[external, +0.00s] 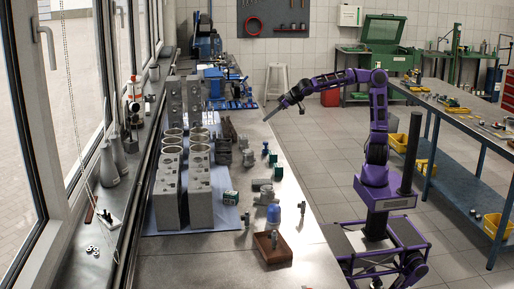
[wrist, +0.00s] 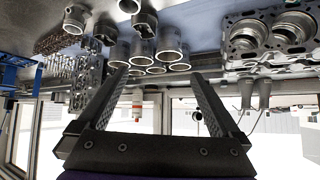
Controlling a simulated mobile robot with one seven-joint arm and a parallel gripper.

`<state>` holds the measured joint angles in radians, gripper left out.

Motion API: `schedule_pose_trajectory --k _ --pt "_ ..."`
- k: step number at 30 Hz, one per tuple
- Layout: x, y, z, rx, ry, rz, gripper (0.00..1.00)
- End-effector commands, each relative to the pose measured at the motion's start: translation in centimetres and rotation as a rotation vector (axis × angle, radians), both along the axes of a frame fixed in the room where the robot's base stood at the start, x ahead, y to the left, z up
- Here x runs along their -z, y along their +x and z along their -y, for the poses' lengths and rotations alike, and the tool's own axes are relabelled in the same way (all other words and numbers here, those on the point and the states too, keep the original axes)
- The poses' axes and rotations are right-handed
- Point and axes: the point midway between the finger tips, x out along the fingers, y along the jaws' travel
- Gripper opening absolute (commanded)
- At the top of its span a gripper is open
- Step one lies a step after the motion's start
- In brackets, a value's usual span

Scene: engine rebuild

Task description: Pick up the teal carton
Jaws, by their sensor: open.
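A small teal box with a pale side, which looks like the teal carton (external: 231,197), stands on the long workbench beside the front grey engine block. Another small teal-green item (external: 273,158) lies farther along the bench, too small to identify. My gripper (external: 267,119) is over the right edge of the bench, well beyond the teal box and apart from it. In the wrist view my gripper (wrist: 160,76) has its two fingers spread with nothing held between them. I see no teal carton in the wrist view.
Grey engine blocks (external: 198,192) and cylinder sleeves (external: 171,153) fill the bench's left side. A blue-capped container (external: 273,216) and a brown tray (external: 272,248) stand near the teal box. The wrist view shows metal sleeves (wrist: 169,40) and an engine block (wrist: 262,32).

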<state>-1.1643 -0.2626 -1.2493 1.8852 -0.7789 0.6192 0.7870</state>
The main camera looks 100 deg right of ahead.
Motion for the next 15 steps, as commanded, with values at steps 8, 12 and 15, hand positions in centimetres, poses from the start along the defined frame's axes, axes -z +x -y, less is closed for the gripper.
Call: schedule_pose_trajectory --k 8,12,15 --pt "-2.3 2.7 1.4 0.066 -0.074 0.082 1.0" --pt "-3.2 2.6 2.8 0.148 -0.077 0.108 1.0" --pt "-2.4 1.6 3.6 0.207 -0.034 0.089 1.0"
